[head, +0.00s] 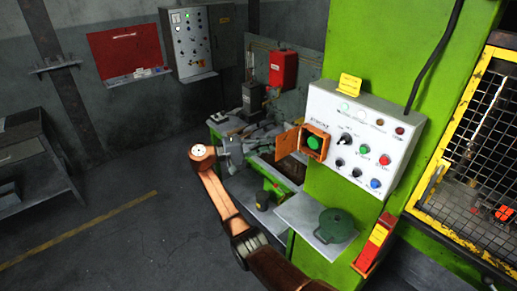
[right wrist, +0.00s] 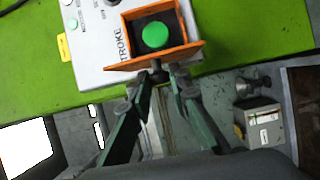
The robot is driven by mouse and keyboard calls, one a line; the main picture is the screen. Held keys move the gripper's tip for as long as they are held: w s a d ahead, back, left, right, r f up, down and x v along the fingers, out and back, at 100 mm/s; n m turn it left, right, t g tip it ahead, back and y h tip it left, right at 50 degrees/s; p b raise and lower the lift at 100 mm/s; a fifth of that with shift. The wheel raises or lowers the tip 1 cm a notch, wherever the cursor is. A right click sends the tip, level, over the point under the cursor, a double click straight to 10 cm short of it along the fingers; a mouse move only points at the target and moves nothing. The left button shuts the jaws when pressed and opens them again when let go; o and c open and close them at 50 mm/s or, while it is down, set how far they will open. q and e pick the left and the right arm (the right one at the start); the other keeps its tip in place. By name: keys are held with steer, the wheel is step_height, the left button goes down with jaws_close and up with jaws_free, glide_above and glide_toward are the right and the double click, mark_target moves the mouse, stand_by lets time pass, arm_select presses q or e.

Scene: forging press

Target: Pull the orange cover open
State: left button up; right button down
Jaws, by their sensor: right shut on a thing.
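The orange cover (head: 292,148) stands swung open to the left of its orange box on the white control panel. The green button (head: 314,142) inside the box is exposed. In the right wrist view the cover (right wrist: 180,51) juts out toward me below the box, and the green button (right wrist: 155,35) shows clearly. My right gripper (right wrist: 158,76) is shut on the dark knob of the cover. In the head view the right gripper (head: 268,149) is at the cover's left side, hard to make out against the machinery. My left gripper is not in view.
The white control panel (head: 347,118) carries several other buttons and a dial. A yellow-framed mesh guard (head: 483,140) stands at the right. The floor at the left is clear.

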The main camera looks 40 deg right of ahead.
steer(key=shift+d, duration=0.15)
steer(key=c, duration=1.8)
jaws_free()
steer(key=shift+d, duration=0.1)
steer(key=shift+w, duration=0.1)
steer(key=v, duration=1.2)
steer(key=shift+w, duration=0.1)
